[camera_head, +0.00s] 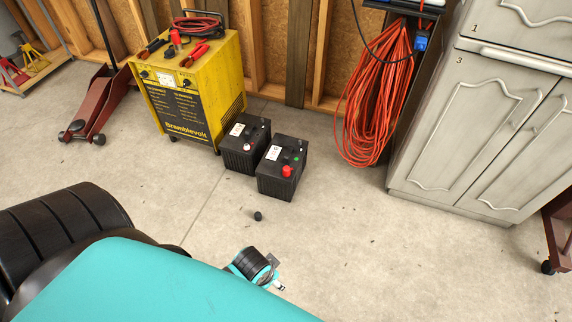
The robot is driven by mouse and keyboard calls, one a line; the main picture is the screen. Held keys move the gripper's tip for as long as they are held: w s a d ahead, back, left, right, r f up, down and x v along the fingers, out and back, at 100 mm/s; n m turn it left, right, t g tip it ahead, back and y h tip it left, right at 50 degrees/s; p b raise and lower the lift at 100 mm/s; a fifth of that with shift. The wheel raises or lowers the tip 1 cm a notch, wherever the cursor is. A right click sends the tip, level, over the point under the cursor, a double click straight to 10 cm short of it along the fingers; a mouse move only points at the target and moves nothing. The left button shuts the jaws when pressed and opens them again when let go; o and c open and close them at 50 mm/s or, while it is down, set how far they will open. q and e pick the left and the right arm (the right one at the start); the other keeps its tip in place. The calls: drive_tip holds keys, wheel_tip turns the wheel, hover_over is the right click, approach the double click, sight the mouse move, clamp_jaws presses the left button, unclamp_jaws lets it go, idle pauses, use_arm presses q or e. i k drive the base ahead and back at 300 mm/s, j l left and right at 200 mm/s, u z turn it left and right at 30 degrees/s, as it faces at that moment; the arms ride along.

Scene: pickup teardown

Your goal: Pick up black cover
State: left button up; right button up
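A small round black cover (258,216) lies on the bare concrete floor, in front of two black batteries. The right battery (280,185) has a red cap (287,171) on its near post. My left arm comes in from the left across the bottom of the view. Its black wrist part and a small metal piece, apparently part of my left gripper (277,280), show below the cover and apart from it. Most of that gripper is hidden behind the teal arm link, so its fingers cannot be made out. My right gripper is not in view.
The left battery (240,158) stands beside the right one. A yellow charger (200,100) stands behind them, and a red floor jack (100,105) is at the left. An orange cable coil (375,95) hangs beside a grey cabinet (480,140). The floor around the cover is clear.

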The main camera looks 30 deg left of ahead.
sight(259, 216)
drive_tip(key=u, duration=1.4)
